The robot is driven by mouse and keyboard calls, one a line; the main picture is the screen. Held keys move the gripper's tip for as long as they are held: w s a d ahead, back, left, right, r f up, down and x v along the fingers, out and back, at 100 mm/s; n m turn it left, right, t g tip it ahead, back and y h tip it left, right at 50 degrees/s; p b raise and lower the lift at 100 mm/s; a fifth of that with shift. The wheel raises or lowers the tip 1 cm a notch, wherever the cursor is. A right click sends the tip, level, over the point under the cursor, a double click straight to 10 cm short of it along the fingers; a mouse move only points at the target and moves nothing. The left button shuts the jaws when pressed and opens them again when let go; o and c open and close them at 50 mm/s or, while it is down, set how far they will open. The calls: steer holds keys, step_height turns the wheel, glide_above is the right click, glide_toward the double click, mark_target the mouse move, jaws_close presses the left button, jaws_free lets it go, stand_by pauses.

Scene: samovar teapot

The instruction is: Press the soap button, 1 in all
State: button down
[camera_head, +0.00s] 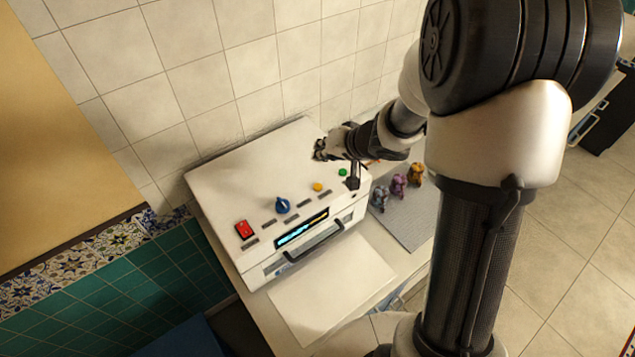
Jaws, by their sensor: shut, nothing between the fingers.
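A white box-shaped machine (232,189) stands on a counter against the tiled wall. Along its front top edge are a red control (244,230), a blue knob (282,205), a yellow button (318,187) and a green button (342,172). Small dark labels sit by them, too small to read, so I cannot tell which is the soap button. A dark lever-like part (353,180) stands at the right corner. My gripper (319,149) is shut and empty, behind the yellow and green buttons and over the machine's right part. Its height above the top is unclear.
A lit display (302,228) and a handle (315,250) are on the machine's front. Several small figures, grey, purple (398,184) and orange (415,174), stand on a grey mat (412,222) to the right. A bare white sheet (335,290) lies in front.

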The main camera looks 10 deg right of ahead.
steer(key=shift+f, duration=0.1)
steer(key=b, duration=0.9)
glide_above(321, 185)
step_height(321, 185, down, 8)
steer(key=shift+r, duration=0.25)
steer(key=shift+w+f, duration=0.1)
steer(key=shift+f, duration=0.45)
steer(key=shift+f, duration=0.15)
steer(key=shift+f, duration=0.25)
steer(key=shift+f, duration=0.45)
stand_by(0.9)
steer(key=shift+r, duration=0.1)
steer(key=shift+r+p, duration=0.8)
steer(key=shift+p, duration=0.3)
